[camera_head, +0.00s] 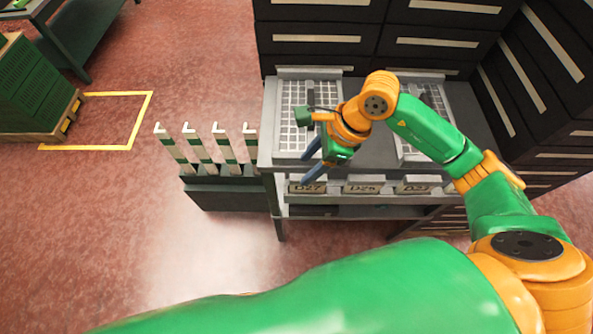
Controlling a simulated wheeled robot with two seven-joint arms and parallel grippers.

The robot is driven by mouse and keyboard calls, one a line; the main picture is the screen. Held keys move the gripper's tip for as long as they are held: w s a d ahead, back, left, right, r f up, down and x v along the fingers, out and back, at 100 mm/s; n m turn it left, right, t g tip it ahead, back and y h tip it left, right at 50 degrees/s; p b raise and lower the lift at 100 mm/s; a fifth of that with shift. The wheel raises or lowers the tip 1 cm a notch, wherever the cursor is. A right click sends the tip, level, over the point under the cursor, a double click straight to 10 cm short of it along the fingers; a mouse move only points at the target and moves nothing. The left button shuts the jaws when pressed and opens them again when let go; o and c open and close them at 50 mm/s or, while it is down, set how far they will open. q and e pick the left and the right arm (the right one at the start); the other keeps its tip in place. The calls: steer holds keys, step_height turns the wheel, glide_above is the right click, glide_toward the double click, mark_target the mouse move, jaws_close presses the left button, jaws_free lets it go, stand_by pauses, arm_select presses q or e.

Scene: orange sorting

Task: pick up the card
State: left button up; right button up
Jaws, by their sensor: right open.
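My right gripper (313,161) reaches in from the right, at the front left part of a grey workbench (372,170). Its two blue fingers are apart with nothing seen between them, near the front edge of the left white grid tray (295,140). I cannot make out for certain which thing is the card. A small dark object (311,97) shows in the left tray, partly behind the gripper. My left gripper is not in view.
A second grid tray (438,95) lies to the right, partly hidden by my arm. A rack (228,193) with several upright white-and-green strips stands left of the bench. Dark drawer cabinets (320,38) stand behind.

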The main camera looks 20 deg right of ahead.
mark_target(307, 188)
steer(key=shift+s+f+p, duration=0.45)
steer(key=shift+f+p, duration=0.1)
steer(key=shift+f, duration=0.05)
steer(key=shift+s+f+p, duration=0.4)
steer(key=shift+f+p, duration=0.15)
steer(key=shift+f, duration=0.05)
steer(key=x, duration=0.4)
steer(key=shift+w, duration=0.3)
steer(key=shift+f, duration=0.15)
steer(key=shift+s, duration=0.1)
steer(key=c, duration=0.7)
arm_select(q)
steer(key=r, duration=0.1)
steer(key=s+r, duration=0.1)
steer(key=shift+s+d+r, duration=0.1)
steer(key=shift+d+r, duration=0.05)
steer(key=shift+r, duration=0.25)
arm_select(e)
jaws_close()
